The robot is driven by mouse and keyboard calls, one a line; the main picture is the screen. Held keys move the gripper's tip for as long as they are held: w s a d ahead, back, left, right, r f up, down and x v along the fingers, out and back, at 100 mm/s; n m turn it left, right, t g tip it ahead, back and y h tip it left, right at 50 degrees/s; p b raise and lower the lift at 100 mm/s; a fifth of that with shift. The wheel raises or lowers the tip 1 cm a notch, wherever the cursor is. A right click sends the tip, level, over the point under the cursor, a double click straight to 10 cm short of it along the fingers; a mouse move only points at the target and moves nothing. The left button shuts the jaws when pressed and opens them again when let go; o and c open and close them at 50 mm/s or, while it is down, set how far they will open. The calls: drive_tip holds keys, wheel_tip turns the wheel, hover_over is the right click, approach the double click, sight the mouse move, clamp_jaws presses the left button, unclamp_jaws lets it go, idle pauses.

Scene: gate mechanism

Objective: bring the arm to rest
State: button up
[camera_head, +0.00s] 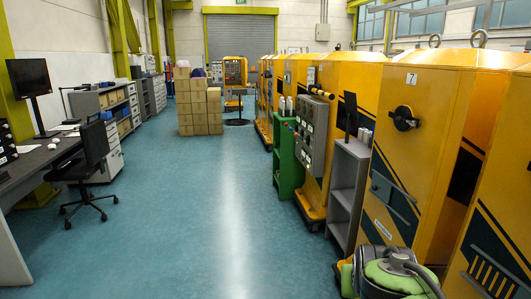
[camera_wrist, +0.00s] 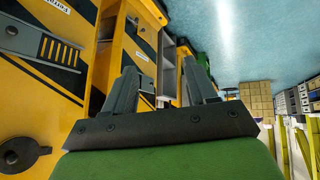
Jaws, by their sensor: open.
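My gripper (camera_wrist: 160,82) shows in the wrist view with its two grey fingers spread apart. It is open, with nothing between the fingers. The wrist view is tilted, and yellow cabinets fill its left side, behind the fingers. In the head view, green and grey parts of my arm show low at the right, in front of the yellow cabinet marked 7 (camera_head: 430,150). I cannot make out the fingertips there. That cabinet carries a dark round knob (camera_head: 405,118) and a grey handle (camera_head: 395,198).
A grey shelf (camera_head: 347,190), a control panel (camera_head: 313,140) and a green cabinet (camera_head: 287,160) line the right side. Cardboard boxes (camera_head: 198,105) stand farther back. A desk (camera_head: 30,165) and office chair (camera_head: 88,165) are at left. The blue floor (camera_head: 180,220) between is clear.

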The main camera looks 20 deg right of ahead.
drive_tip(key=s+a+f+n+y, duration=0.25)
drive_tip(key=s+a, duration=0.25)
drive_tip(key=a, duration=0.3)
drive_tip(key=s+a+f+n+y, duration=0.1)
drive_tip(key=s+a+n+y, duration=0.3)
drive_tip(key=a, duration=0.5)
wheel_tip(320, 180, up, 16)
drive_tip(key=s+h+p, duration=0.1)
drive_tip(key=p, duration=1.4)
drive_tip(key=shift+d+f+m, duration=0.2)
drive_tip(key=shift+m, duration=0.15)
